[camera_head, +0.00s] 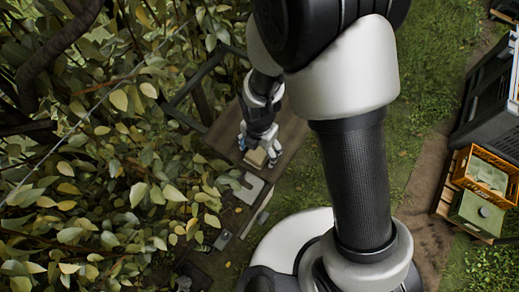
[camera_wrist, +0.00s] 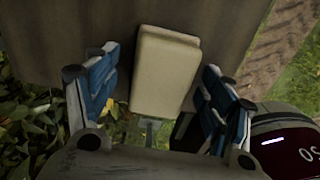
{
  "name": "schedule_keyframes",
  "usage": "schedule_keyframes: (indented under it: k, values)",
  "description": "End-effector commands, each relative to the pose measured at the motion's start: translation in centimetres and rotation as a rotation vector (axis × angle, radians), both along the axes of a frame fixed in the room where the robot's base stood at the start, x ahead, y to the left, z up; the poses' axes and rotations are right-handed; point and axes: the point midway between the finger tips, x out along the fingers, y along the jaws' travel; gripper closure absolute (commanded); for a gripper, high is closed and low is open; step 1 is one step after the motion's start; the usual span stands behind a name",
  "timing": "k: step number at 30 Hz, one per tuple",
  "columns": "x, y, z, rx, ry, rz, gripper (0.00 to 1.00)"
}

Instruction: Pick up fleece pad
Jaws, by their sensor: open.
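The fleece pad (camera_wrist: 165,70) is a cream, rounded block lying on a brown wooden surface (camera_wrist: 65,35). In the head view, the pad (camera_head: 257,158) shows just below my gripper (camera_head: 260,146). In the wrist view, my gripper (camera_wrist: 157,84) is open, with one blue-padded finger on each side of the pad. Gaps show between the fingers and the pad, so neither seems to touch it. The near end of the pad is close to the gripper's palm.
Leafy branches (camera_head: 90,190) crowd the left of the wooden bench (camera_head: 290,135). A pale flat plate (camera_head: 249,188) lies on its near part. An orange crate (camera_head: 485,175) and a green box (camera_head: 477,213) stand at the right. Grass lies between.

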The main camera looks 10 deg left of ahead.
Motion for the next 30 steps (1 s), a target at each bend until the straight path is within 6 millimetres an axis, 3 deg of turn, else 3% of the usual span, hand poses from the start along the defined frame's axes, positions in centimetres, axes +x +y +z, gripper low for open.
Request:
schedule_keyframes:
  k: [7,30]
  values:
    - [0.03,0.00,-0.11,0.001,0.000,0.000,0.26]
    - [0.02,-0.01,-0.10,0.000,0.000,0.000,0.76]
